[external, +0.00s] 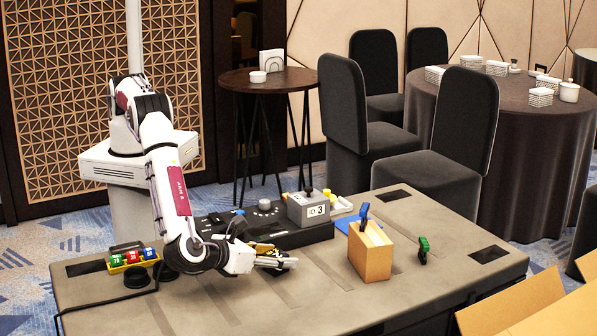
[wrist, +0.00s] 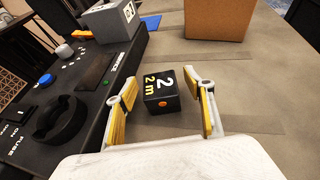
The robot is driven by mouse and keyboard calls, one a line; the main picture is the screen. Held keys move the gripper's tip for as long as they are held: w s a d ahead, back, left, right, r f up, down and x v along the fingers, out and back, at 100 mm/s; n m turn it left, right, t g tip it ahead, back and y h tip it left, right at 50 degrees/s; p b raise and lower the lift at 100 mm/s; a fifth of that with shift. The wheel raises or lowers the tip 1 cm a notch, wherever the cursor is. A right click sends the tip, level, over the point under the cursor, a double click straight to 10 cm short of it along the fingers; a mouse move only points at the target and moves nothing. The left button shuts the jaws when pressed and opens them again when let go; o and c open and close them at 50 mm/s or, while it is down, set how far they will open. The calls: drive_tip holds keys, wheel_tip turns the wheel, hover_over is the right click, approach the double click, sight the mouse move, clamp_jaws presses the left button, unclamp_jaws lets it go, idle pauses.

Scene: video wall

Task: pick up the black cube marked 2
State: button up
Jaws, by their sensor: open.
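The black cube marked 2 (wrist: 161,92) sits on the table in the wrist view. A white 2 and a yellow "2 m" show on its top, and an orange dot on its near face. My gripper (wrist: 160,82) is open, with one yellow-padded finger on each side of the cube. Gaps show between the pads and the cube. In the external view my gripper (external: 285,262) is low over the middle of the table, and the cube cannot be made out clearly there.
A black console (wrist: 70,85) with knobs lies left of the cube, with a grey block marked 3 (external: 308,208) at its end. A brown box (external: 370,254) stands beyond, near a green clamp (external: 423,250). A yellow tray (external: 117,262) holds small coloured pieces. The table right of the cube is clear.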

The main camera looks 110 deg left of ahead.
sight(276, 254)
idle(0.4)
drive_tip(key=c, duration=1.2)
drive_tip(key=shift+c, duration=0.2)
drive_tip(key=shift+r, duration=0.2)
drive_tip(key=shift+r, duration=4.85)
